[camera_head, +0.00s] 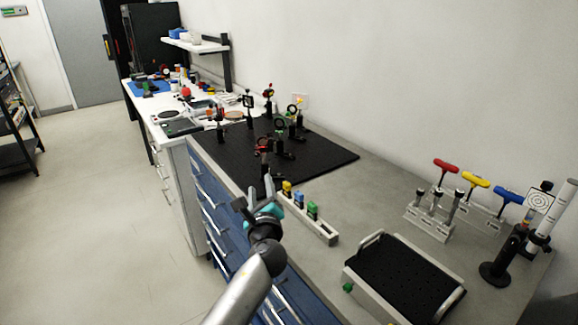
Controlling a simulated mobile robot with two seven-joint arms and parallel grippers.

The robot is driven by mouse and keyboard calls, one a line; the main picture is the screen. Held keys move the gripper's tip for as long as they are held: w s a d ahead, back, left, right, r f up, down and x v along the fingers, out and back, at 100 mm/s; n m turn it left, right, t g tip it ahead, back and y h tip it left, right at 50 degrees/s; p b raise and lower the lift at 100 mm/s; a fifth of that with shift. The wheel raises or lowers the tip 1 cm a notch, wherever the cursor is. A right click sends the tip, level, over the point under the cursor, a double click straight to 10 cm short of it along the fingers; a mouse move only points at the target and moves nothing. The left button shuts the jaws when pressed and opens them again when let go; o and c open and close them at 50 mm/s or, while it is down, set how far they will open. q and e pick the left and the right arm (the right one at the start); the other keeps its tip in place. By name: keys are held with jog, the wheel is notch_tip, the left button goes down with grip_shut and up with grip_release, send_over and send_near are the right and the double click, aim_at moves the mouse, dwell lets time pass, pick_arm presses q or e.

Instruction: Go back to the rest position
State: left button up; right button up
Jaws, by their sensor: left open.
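My left gripper (262,191) is in the middle of the view, at the front edge of the grey bench. Its arm comes up from the bottom of the picture. Its jaws are open, and I see nothing held between them. It is close to the near edge of the black optical breadboard (325,158) and left of the light rack with yellow, blue and green pieces (322,232). I cannot tell whether it touches either. My right gripper is not in view.
Optical mounts (280,125) stand on the breadboard. A handled black-topped tray (398,285) lies at the front right. Red, yellow and blue T-handled tools (476,180) stand behind it, near a dark post (497,272). The floor (110,220) at left is clear.

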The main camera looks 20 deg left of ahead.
pick_arm(q)
jog(key=s+f+n+g+h, duration=0.1)
jog(key=s+f+n+g, duration=0.3)
jog(key=s+f+n, duration=0.45)
jog(key=s+f+n+g+h, duration=0.1)
jog(key=s+f+n+g, duration=0.4)
jog(key=s, duration=0.7)
jog(key=s+d+f+n+g+h, duration=0.1)
jog(key=s+d+n+g+h, duration=0.2)
jog(key=s, duration=0.6)
jog(key=s+d+n+g+h, duration=0.1)
jog(key=s+d+n+h, duration=0.3)
jog(key=s, duration=0.5)
notch_tip(320, 180, down, 26)
jog(key=s+g+y+b, duration=0.1)
jog(key=s+b, duration=0.1)
jog(key=b, duration=0.1)
jog(key=s+a+f+g+b, duration=0.1)
jog(key=s+a+f, duration=0.1)
jog(key=s+f, duration=1.2)
jog(key=shift+s+a+f+n+y+b, duration=0.2)
jog(key=shift+s+n+y+b, duration=0.15)
jog(key=shift+s, duration=0.25)
